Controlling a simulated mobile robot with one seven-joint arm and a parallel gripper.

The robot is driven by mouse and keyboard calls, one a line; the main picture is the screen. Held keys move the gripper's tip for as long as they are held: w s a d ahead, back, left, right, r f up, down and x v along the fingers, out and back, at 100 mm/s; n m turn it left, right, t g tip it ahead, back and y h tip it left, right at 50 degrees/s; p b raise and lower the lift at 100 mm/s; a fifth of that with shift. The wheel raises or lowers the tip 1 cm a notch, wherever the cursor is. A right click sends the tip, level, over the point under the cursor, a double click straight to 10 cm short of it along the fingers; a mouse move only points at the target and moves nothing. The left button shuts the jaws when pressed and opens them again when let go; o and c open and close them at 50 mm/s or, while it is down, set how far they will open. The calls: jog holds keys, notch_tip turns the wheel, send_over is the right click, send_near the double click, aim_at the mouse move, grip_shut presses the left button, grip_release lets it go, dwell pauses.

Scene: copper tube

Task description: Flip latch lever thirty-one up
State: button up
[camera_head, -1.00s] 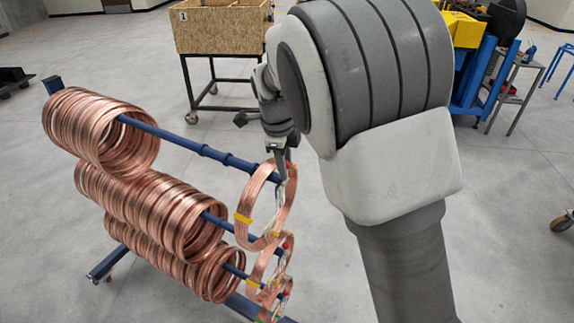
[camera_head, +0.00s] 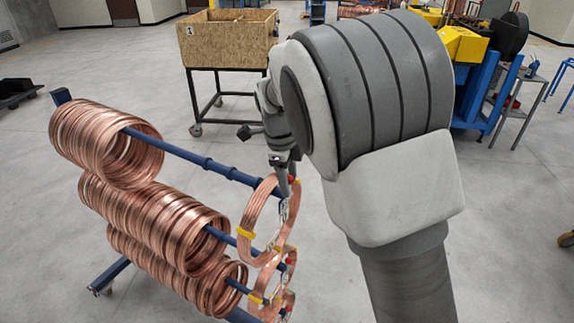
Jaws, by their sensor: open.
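The blue rack (camera_head: 190,154) has several bars that carry copper tube coils. The top bar's right end holds a taped copper coil (camera_head: 252,225) with a red tip (camera_head: 292,179) and a small silver metal piece (camera_head: 284,210) hanging by it. This may be latch hardware, but I cannot read a number or make out a lever clearly. My gripper (camera_head: 285,190) is at the top bar's end, pointing down beside the red tip. Its fingers are small and partly merged with the bar end and coil. It is open, and I cannot tell whether it touches anything.
Large copper coil bundles (camera_head: 105,143) fill the left part of the rack. A wooden crate on a wheeled stand (camera_head: 226,45) is behind. Blue and yellow equipment (camera_head: 480,85) stands at the back right. The floor between is clear.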

jog(key=s+a+r+b, duration=0.1)
jog(key=s+r, duration=0.2)
jog(key=r, duration=1.4)
jog(key=shift+a+b, duration=0.3)
jog(key=shift+b, duration=0.05)
jog(key=shift+d, duration=0.1)
jog(key=s+d+f+n+t+y+b, duration=0.1)
jog(key=s+d+f+n+b, duration=0.15)
jog(key=s+d+n, duration=0.55)
jog(key=s+d+f+n+t+y+b, duration=0.1)
jog(key=s+d+f+n+b, duration=0.15)
jog(key=s+d+n, duration=0.5)
jog(key=s+d+f+n+t+h, duration=0.1)
jog(key=s+d+f+n, duration=0.3)
jog(key=s+f, duration=0.3)
jog(key=shift+s+d+f+n+t, duration=0.25)
jog(key=shift+s+f+n+t, duration=0.1)
jog(key=shift+s+n, duration=0.3)
jog(key=shift+c, duration=0.7)
jog(key=shift+d, duration=0.15)
